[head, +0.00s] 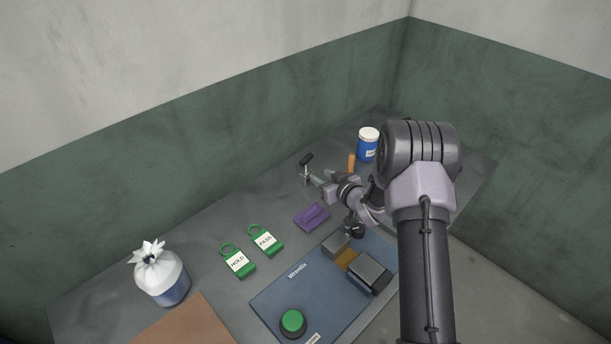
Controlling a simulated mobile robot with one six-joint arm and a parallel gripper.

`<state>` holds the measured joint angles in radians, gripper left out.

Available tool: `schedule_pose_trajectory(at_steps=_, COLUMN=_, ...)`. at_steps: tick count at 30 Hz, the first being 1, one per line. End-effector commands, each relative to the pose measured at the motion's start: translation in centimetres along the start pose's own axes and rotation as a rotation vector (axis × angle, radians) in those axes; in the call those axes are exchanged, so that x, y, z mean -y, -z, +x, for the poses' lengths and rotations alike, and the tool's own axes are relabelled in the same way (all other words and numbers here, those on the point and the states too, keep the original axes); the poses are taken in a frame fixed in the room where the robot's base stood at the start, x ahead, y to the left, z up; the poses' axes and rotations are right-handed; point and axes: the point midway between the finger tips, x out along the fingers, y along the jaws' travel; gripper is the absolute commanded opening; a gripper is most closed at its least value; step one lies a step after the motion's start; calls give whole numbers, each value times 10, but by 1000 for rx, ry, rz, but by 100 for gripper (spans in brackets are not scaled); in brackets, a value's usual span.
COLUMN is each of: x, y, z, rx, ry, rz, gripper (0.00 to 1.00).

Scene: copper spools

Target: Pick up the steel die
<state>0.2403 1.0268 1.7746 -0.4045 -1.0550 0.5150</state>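I cannot tell for sure which object is the steel die. A small upright steel piece with a black cross handle (306,162) stands on the grey bench. My gripper (319,184) reaches left from the wrist, with its fingertips close to this piece's lower part. The fingers are small and partly overlap, so I cannot see whether they are open, shut or touching it. A grey metal block (335,245) sits on the blue board (275,300), beside a brass-coloured piece (347,260) and a larger dark grey block (368,275).
A purple block (312,217) and green tags reading PASS (265,241) and HOLD (238,262) lie on the bench. A green button (292,321) is on the board. A tied white bag (161,276), brown sheet (185,325) and blue jar (367,147) stand around. Walls close the back.

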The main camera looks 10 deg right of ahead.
Motion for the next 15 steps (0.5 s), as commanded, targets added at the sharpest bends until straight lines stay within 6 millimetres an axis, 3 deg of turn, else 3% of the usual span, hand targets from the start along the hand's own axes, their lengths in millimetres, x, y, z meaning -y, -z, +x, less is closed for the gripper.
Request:
schedule_pose_trajectory(at_steps=1, x=1, y=-3, z=12, rx=-1, ry=2, rz=-2, gripper=38)
schedule_pose_trajectory(at_steps=15, x=6, y=-1, z=80, rx=0, ry=0, rz=-1, gripper=38)
